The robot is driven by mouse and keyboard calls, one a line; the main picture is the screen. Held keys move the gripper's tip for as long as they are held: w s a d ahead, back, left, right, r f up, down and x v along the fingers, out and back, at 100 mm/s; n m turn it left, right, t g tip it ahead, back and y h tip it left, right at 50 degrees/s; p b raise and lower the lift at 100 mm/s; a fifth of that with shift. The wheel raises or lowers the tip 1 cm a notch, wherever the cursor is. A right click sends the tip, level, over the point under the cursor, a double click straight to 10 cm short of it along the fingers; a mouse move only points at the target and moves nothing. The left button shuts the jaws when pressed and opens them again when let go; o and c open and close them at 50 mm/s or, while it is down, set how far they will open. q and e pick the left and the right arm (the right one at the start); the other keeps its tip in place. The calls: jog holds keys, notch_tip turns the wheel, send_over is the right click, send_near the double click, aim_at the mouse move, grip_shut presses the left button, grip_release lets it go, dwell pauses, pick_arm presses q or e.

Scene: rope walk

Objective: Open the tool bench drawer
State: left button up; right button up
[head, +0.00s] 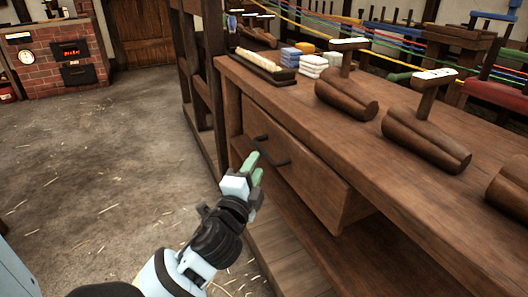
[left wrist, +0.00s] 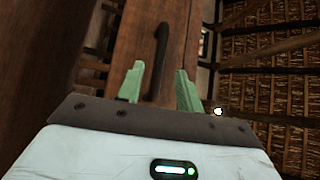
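The tool bench (head: 400,165) is brown wood and runs along the right of the head view. Its drawer (head: 300,180) sits under the top, with a dark bar handle (head: 277,162) on its front; no drawer interior shows. My left gripper (head: 254,167) has pale green fingers and is at the drawer front, close to the handle. In the left wrist view the fingers (left wrist: 160,88) are apart, with the handle (left wrist: 157,62) lined up between them, mostly beyond the tips. Nothing is gripped; contact is not clear. My right gripper is not in view.
A low shelf (head: 275,250) lies below the drawer. The floor (head: 110,170) to the left is clear apart from straw. A brick oven (head: 60,50) is far back.

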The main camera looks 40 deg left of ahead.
aim_at(263, 149)
pick_arm(q)
jog(key=b+x, duration=0.1)
jog(key=x, duration=0.5)
jog(key=shift+w+a, duration=0.1)
jog(key=shift+w, duration=0.2)
grip_shut()
